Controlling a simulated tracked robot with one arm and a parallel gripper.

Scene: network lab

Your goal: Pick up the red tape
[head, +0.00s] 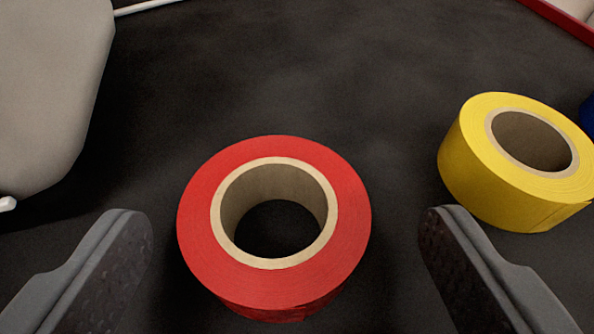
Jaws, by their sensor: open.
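The red tape (345,225) is a roll with a pale cardboard core, lying flat on a dark surface in the lower middle of the head view. Its hole faces up and shows the dark surface inside. My gripper (284,240) is open, with one grey finger to the left of the roll and one to the right. The roll lies between the fingers in the picture, with a visible gap on each side. Neither finger appears to touch it.
A yellow tape roll (470,175) lies to the right, close to my right finger. A blue thing (588,117) is cut off at the right edge. A large pale grey object (50,90) fills the upper left. The dark surface (290,70) behind the red roll is clear.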

